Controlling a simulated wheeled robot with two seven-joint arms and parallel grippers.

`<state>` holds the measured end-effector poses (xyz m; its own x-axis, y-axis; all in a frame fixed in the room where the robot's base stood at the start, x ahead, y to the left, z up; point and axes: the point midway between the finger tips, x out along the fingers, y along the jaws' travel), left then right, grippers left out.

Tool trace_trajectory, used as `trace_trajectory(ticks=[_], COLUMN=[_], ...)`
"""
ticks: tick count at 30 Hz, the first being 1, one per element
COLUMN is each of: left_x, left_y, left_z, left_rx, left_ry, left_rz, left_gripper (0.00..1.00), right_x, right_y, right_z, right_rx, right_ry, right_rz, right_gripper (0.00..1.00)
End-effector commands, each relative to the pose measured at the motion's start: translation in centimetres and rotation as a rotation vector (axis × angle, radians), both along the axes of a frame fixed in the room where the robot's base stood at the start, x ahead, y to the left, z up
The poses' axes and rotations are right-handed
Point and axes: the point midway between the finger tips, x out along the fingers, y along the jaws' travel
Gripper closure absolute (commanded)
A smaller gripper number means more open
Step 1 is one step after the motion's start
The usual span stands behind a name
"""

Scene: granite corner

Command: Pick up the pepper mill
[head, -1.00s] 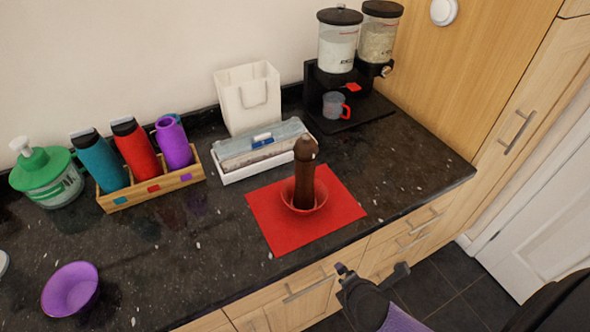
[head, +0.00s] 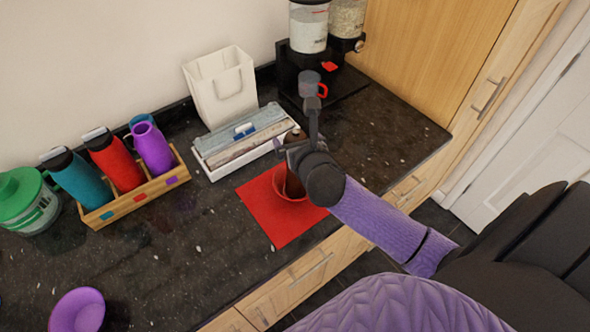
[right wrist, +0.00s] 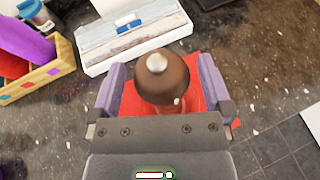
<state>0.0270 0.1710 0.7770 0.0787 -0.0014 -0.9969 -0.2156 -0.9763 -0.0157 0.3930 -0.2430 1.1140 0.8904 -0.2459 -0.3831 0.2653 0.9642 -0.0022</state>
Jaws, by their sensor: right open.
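In the right wrist view the mill's rounded top with a pale knob (right wrist: 162,76) lies between the two purple fingers of my right gripper (right wrist: 160,88). The fingers are open, with gaps beside the mill. My left gripper is not in view.
Behind the mat is a white tray (head: 214,174) with long boxes. A wooden rack (head: 130,208) of bottles stands left, a white bag-like holder (head: 222,88) and a cereal dispenser (head: 300,70) at the back. A purple bowl (head: 78,312) sits front left.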

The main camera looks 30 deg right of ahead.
Motion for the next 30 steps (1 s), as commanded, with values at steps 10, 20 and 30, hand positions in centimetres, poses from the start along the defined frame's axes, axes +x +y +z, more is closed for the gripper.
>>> trace_trajectory(ticks=[10,20,30], left_x=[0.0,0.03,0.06], left_y=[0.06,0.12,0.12], left_z=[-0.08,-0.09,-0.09], left_rx=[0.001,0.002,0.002], left_ry=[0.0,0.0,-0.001], left_rz=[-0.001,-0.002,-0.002], left_gripper=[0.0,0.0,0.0], right_x=[0.59,0.57,0.58], right_y=[-0.16,-0.15,-0.15], right_z=[-0.19,-0.2,-0.17], right_rx=[0.001,0.001,0.001], right_ry=[0.001,0.001,0.0], right_rz=[0.0,0.0,0.001], right_gripper=[0.17,0.87,1.0])
